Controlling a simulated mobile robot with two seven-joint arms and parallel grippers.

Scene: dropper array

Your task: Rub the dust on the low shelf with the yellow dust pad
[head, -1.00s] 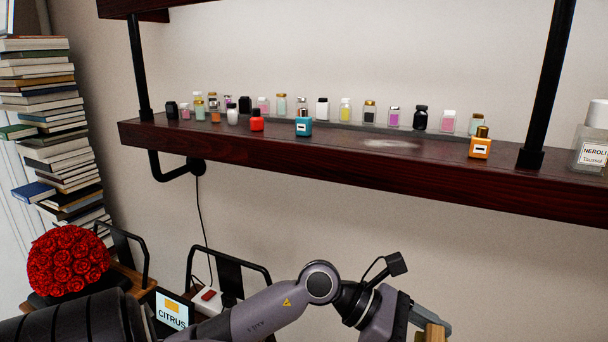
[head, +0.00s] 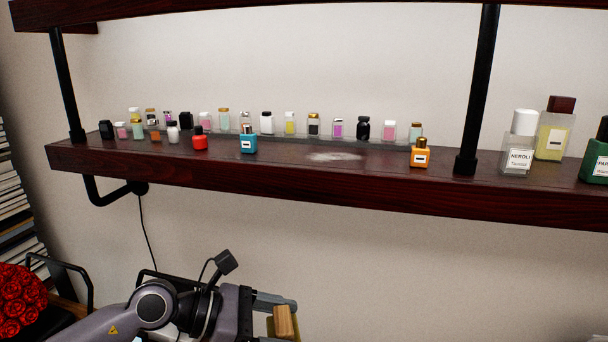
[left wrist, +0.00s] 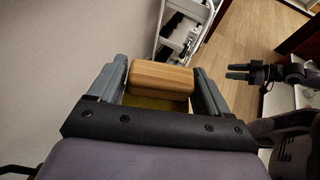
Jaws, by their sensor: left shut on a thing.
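A pale dust patch (head: 334,156) lies on the dark wooden low shelf (head: 270,192), between the teal bottle (head: 248,143) and the orange bottle (head: 420,155). My left gripper (head: 284,320) is below the shelf front, at the bottom of the head view, apart from the shelf. It is shut on the dust pad, whose wooden block (left wrist: 160,77) shows between the fingers with yellow material (left wrist: 156,103) under it. The pad's underside is hidden. My right gripper (left wrist: 238,72) shows small and dark in the left wrist view; its jaw gap is unclear.
Several small bottles line the back of the shelf, and a red bottle (head: 200,140) stands nearer the front. Black pipe posts (head: 476,95) rise from the shelf. Larger bottles, including NEROLI (head: 518,150), stand at the right. The wall below the shelf is mostly clear.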

